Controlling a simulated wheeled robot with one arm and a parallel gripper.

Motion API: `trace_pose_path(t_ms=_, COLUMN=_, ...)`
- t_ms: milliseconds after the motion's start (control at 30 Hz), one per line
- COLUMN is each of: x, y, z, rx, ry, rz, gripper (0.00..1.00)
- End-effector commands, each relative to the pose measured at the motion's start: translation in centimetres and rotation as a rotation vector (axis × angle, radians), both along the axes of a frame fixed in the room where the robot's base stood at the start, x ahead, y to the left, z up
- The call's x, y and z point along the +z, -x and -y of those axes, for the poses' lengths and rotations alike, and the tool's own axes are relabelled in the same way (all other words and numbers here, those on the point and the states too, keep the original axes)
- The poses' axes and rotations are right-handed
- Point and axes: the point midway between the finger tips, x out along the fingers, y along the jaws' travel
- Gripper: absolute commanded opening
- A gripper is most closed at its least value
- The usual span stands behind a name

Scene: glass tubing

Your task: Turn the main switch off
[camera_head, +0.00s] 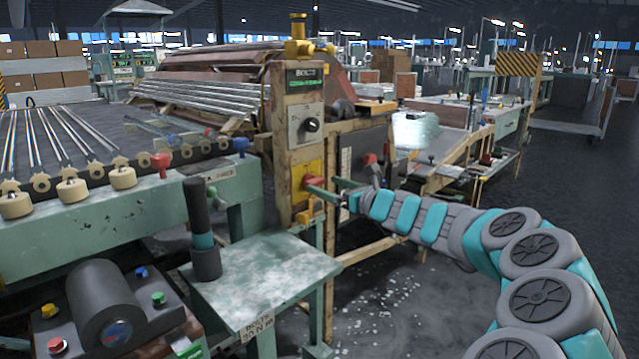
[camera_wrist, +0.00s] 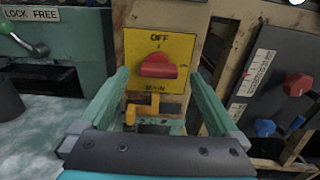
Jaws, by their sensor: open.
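The main switch is a red knob (camera_wrist: 158,66) on a yellow plate (camera_wrist: 181,46) marked OFF at the top and MAIN at the bottom. What looks like ON is at the knob's right. The knob lies roughly sideways, not pointing up at OFF. In the head view, the yellow plate (camera_head: 307,180) is low on a worn cream post. My gripper (camera_wrist: 159,76) is open, with one green finger on each side of the knob and gaps between. In the head view my gripper (camera_head: 330,188) reaches the plate from the right; exact depth is unclear.
A yellow-orange bracket (camera_wrist: 143,110) sits below the plate. A dark panel (camera_wrist: 273,75) with red and blue knobs stands at the right. A green-knobbed lever (camera_wrist: 38,48) is at the left. A small green table (camera_head: 262,275) stands below the post, with a dark upright cylinder (camera_head: 202,235).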

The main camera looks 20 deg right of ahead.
Motion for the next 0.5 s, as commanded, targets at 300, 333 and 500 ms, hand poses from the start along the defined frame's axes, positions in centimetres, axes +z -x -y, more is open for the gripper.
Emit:
trace_pose_path(t_ms=300, x=-0.1, y=-2.5, z=-1.0, rx=0.002, ry=-0.001, rz=-0.001, gripper=0.97)
trace_pose_path(t_ms=333, x=-0.1, y=-2.6, z=-1.1, rx=0.002, ry=-0.001, rz=-0.001, gripper=0.97)
trace_pose_path(t_ms=500, x=0.0, y=-2.6, z=-1.0, rx=0.001, ry=-0.001, rz=0.000, gripper=0.97)
